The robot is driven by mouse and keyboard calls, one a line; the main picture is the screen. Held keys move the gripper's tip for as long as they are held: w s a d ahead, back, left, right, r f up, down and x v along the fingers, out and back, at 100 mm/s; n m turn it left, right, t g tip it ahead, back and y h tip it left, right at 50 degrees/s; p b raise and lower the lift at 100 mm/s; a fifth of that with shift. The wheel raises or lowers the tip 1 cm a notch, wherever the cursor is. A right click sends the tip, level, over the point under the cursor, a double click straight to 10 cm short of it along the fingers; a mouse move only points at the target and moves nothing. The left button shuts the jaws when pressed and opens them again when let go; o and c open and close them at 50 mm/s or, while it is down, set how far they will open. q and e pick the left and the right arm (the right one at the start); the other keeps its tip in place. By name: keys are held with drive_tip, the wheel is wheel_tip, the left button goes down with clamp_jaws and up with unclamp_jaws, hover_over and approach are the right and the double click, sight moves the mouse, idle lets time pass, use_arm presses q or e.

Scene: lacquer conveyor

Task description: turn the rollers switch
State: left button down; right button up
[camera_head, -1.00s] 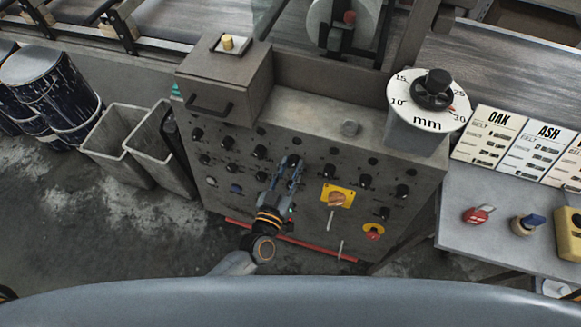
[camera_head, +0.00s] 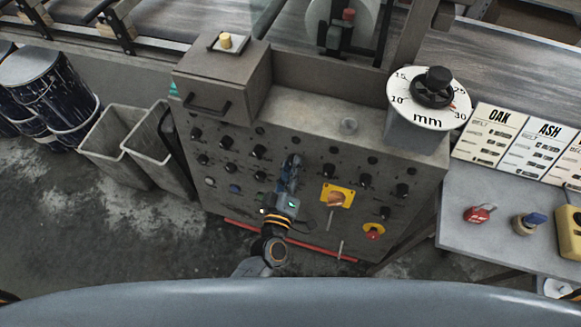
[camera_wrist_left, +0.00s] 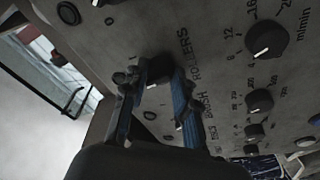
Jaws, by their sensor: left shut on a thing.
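The rollers switch (camera_wrist_left: 160,68) is a dark round knob on the grey control panel (camera_head: 240,206), beside the printed word ROLLERS in the left wrist view. My left gripper (camera_wrist_left: 158,84) is shut on this knob, with one blue-and-black finger on each side of it. In the head view the left gripper (camera_head: 291,166) reaches up to the middle of the panel face. Its fingers hide the knob there. My right gripper is out of view.
Other dark knobs surround the switch, including a speed knob (camera_wrist_left: 264,40). A yellow-plated orange switch (camera_head: 337,197) and a red stop button (camera_head: 373,233) sit to the right. A mm dial (camera_head: 432,95) and OAK card (camera_head: 490,133) stand further right. Bins (camera_head: 160,150) stand left.

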use_arm(q)
drive_tip(key=shift+d+n+y, duration=0.1)
drive_tip(key=shift+n+y, duration=0.4)
drive_tip(key=shift+n, duration=1.6)
drive_tip(key=c, duration=1)
unclamp_jaws()
drive_tip(key=shift+c, duration=0.2)
drive_tip(key=shift+s, duration=0.1)
drive_tip(key=s+a, duration=0.2)
drive_tip(key=s, duration=0.9)
drive_tip(key=shift+s+r, duration=0.35)
drive_tip(key=shift+r, duration=0.05)
